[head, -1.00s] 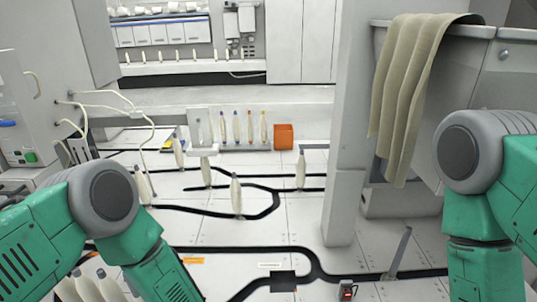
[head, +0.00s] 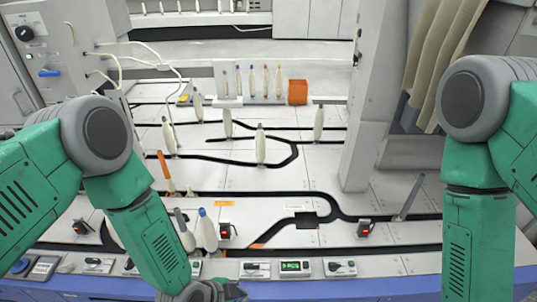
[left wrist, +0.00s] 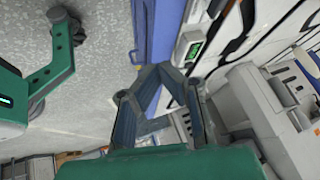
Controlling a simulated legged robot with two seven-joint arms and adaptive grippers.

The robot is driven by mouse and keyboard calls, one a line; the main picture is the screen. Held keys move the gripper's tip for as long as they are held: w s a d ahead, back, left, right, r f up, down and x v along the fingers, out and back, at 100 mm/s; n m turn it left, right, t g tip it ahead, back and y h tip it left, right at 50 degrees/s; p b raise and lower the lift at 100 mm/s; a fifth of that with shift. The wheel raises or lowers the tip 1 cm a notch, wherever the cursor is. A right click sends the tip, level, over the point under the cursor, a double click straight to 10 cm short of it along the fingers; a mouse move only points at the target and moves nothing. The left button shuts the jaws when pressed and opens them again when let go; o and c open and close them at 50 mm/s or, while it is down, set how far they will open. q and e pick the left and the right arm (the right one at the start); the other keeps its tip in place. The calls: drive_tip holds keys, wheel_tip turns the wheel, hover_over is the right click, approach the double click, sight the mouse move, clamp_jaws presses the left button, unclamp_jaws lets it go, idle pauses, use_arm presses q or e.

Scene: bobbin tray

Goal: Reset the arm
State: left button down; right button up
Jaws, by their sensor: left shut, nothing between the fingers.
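My left arm enters from the left in the head view, and its gripper (head: 215,291) is at the bottom edge, partly cut off, by the blue front edge of the bench (head: 400,288). In the left wrist view the left gripper (left wrist: 165,72) is shut with nothing between its fingers. It points toward the blue bench edge (left wrist: 143,25), with grey floor beside it. My right arm (head: 475,190) hangs down at the right of the head view, and its gripper is out of the picture.
Bobbins stand on the white bench, one at the middle (head: 260,146) and several nearer the left arm, including a blue-tipped one (head: 207,230). A rack at the back holds several bobbins beside an orange box (head: 298,92). A grey pillar (head: 372,110) and a hanging cloth (head: 440,60) stand right.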

use_arm(q)
drive_tip(key=s+a+r+n+g+y+p, duration=0.2)
drive_tip(key=s+a+r+n+y+p, duration=0.1)
drive_tip(key=s+a+r+n, duration=0.4)
drive_tip(key=s+a+r+n+g+y+p, duration=0.1)
drive_tip(key=s+a+r+n+p, duration=0.4)
drive_tip(key=s+a, duration=0.6)
drive_tip(key=a+r+n+y, duration=0.1)
drive_tip(key=a+r+n, duration=0.1)
drive_tip(key=a, duration=0.1)
drive_tip(key=shift+s+a+r+n+g+y, duration=0.15)
drive_tip(key=shift+s+a+n+g+y, duration=0.05)
drive_tip(key=shift+n+g+y, duration=0.2)
drive_tip(key=shift+w, duration=0.1)
